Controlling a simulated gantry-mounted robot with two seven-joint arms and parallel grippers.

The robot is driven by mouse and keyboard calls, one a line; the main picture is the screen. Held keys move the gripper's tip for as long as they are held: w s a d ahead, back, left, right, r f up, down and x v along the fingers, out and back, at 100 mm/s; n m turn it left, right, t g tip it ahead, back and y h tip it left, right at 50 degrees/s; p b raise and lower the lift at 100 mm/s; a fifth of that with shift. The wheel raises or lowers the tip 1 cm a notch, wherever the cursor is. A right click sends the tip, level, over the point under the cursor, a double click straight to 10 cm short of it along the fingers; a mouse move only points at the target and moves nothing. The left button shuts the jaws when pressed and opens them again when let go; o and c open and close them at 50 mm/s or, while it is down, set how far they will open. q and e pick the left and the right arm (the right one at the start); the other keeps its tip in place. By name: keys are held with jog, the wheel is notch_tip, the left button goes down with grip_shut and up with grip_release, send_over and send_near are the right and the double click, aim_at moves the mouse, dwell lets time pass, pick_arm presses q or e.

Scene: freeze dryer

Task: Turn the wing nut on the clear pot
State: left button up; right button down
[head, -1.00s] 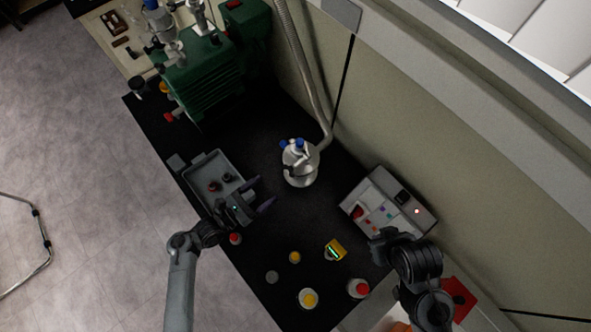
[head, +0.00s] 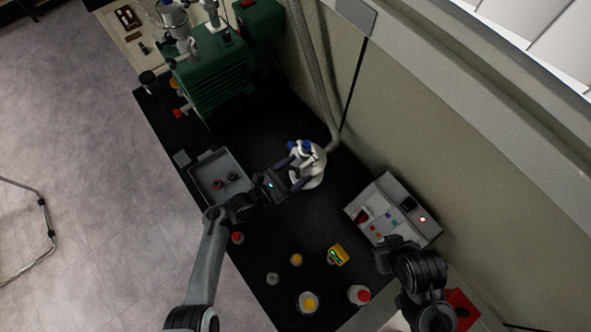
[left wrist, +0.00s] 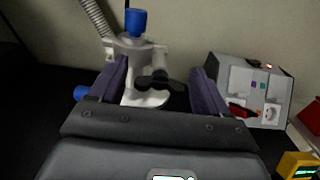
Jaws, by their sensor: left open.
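The clear pot (head: 309,158) has blue caps and stands near the wall, at the end of a ribbed hose. It also shows in the left wrist view (left wrist: 134,52). A black wing nut (left wrist: 157,80) sticks out of its front, between my left fingers in that view; contact cannot be told. My left gripper (head: 297,172) is open and empty, its fingertips reaching the pot's near side. The fingers partly hide the pot and its base in the head view. My right gripper (head: 388,256) is at the lower right beside the grey box; its fingers are not clear.
A grey tray (head: 204,177) with small dark parts lies left of my left gripper. A grey control box (head: 418,229) stands to the right. Several small jars and a yellow box (head: 340,253) are in front. A green pump (head: 211,83) stands at the back left.

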pick_arm(q)
jog(key=c, duration=1.1)
jog(key=shift+o, duration=0.2)
jog(key=shift+m, duration=0.3)
